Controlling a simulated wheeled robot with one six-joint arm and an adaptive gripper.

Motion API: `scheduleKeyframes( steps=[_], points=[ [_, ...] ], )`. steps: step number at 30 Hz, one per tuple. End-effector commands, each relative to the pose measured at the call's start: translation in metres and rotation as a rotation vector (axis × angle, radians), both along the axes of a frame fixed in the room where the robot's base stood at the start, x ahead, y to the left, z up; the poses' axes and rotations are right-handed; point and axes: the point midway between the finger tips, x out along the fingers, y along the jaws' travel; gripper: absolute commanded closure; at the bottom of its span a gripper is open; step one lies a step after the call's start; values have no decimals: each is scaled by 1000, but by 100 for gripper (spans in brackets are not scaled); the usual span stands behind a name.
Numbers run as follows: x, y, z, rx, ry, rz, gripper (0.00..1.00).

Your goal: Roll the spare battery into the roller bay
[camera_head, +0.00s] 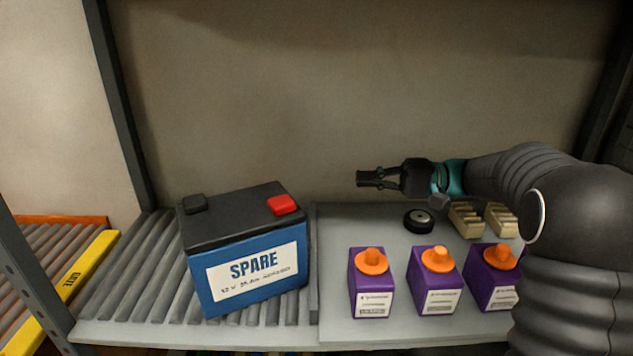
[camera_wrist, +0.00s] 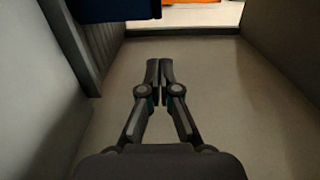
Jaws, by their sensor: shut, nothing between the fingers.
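The spare battery (camera_head: 255,265) is a blue box with a black lid, a red cap and a "SPARE" label. It stands upright on grey rollers (camera_head: 120,285) in the left part of the shelf. A second bed of rollers (camera_head: 40,255), with a yellow rail and an orange back edge, lies beyond the post at far left. I cannot tell which bed is the roller bay. My gripper (camera_head: 364,179) is shut and empty, raised to the right of the battery and apart from it. In the wrist view my gripper (camera_wrist: 160,70) points toward a dark blue side, likely the battery (camera_wrist: 115,10), at the top.
Purple bottles with orange caps (camera_head: 372,285) stand at the shelf's front right. A black wheel (camera_head: 418,221) and cream blocks (camera_head: 466,220) lie behind them. A grey post (camera_head: 122,105) rises behind the battery's left; the wall closes the back. The air between gripper and battery is clear.

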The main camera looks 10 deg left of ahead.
Motion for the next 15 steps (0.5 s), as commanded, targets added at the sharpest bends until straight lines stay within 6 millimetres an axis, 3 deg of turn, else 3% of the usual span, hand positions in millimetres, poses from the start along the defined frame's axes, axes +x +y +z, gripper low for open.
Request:
scheduleKeyframes(
  steps=[5,15],
  points=[
    [-5,21,1,7,-1,11,100],
    [-21,82,1,4,-1,13,100]
  ],
)
